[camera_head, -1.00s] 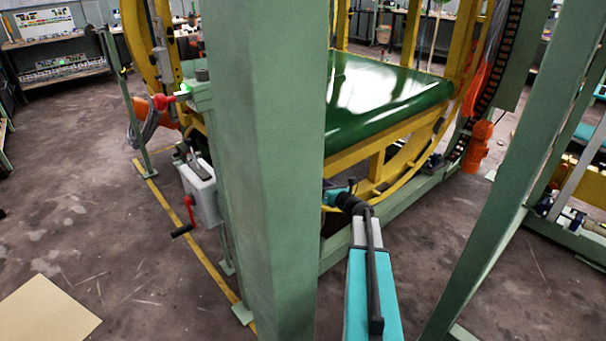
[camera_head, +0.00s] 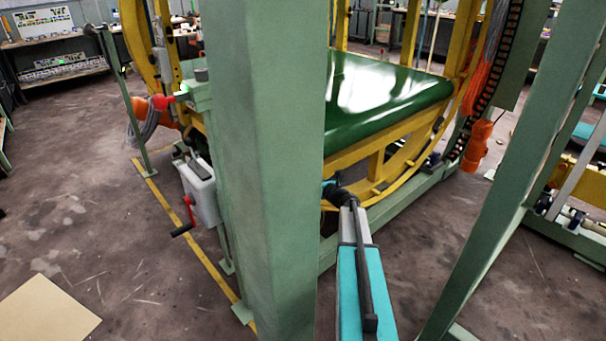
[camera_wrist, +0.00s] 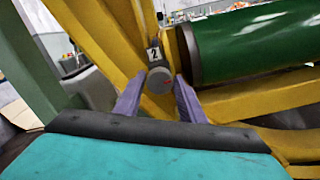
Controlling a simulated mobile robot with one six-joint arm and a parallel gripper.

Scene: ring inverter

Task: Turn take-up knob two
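Take-up knob two (camera_wrist: 158,80) is a round grey knob with a small red mark, below a white plate marked 2 (camera_wrist: 153,54), on the yellow frame in the wrist view. My gripper (camera_wrist: 156,90) has two purple fingers, spread apart, one on each side of the knob's lower part. I cannot tell whether the fingers touch it. In the head view the knob and the gripper's fingers are hidden behind the green post; only my teal and grey arm (camera_head: 362,280) shows, reaching toward the frame.
A green belt roller (camera_wrist: 250,42) lies right of the knob, and yellow frame beams (camera_wrist: 100,40) run close around it. A wide green post (camera_head: 265,170) stands left of my arm, and another slanted green post (camera_head: 490,180) stands to the right.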

